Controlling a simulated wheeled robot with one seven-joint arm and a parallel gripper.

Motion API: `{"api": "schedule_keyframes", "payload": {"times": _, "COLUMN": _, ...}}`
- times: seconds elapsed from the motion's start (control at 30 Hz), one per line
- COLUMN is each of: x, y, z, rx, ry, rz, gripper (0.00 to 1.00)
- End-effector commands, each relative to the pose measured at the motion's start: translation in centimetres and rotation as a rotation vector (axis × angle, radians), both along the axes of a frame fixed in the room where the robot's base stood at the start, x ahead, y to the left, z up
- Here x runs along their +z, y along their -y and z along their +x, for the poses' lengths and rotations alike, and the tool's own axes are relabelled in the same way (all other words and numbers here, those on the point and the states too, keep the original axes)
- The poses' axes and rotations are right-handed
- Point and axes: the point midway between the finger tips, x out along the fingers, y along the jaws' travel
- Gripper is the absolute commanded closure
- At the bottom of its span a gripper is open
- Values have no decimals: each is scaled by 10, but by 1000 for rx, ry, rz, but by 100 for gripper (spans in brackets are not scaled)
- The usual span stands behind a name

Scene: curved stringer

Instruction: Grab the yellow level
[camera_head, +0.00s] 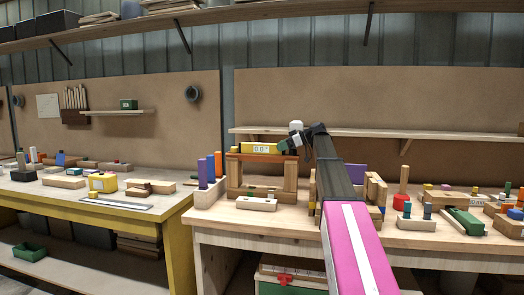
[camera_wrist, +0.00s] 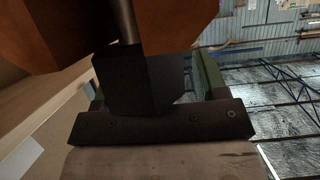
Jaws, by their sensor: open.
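The yellow level (camera_head: 262,149) with a white "0.0°" display lies on an orange-brown strip (camera_head: 262,157) across the top of a wooden block structure (camera_head: 290,177) on the right workbench. My gripper (camera_head: 286,144) is at the level's right end, with its green fingers open close to it. I cannot tell whether they touch it or stand around it. The wrist view shows dark gripper parts and a green finger (camera_wrist: 207,78) close up; the level is not clearly seen there.
Purple and blue upright blocks (camera_head: 207,170) stand left of the structure. A light block (camera_head: 256,203) lies in front. Several blocks crowd the bench right of my arm. A wall shelf (camera_head: 400,133) runs behind. Bare bench (camera_head: 225,218) shows at the front left.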

Motion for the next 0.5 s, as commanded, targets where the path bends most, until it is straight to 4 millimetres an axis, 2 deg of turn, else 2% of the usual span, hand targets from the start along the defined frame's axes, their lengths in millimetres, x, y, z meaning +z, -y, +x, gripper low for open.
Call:
{"api": "schedule_keyframes", "payload": {"times": 0.23, "x": -2, "y": -4, "z": 2, "rx": -1, "ry": 0, "rz": 0, "gripper": 34}}
{"api": "schedule_keyframes", "payload": {"times": 0.27, "x": -2, "y": -4, "z": 2, "rx": -1, "ry": 0, "rz": 0, "gripper": 37}}
{"api": "schedule_keyframes", "payload": {"times": 0.43, "x": -2, "y": -4, "z": 1, "rx": -1, "ry": 0, "rz": 0, "gripper": 93}}
{"api": "schedule_keyframes", "payload": {"times": 0.5, "x": -1, "y": -4, "z": 1, "rx": -1, "ry": 1, "rz": 1, "gripper": 98}}
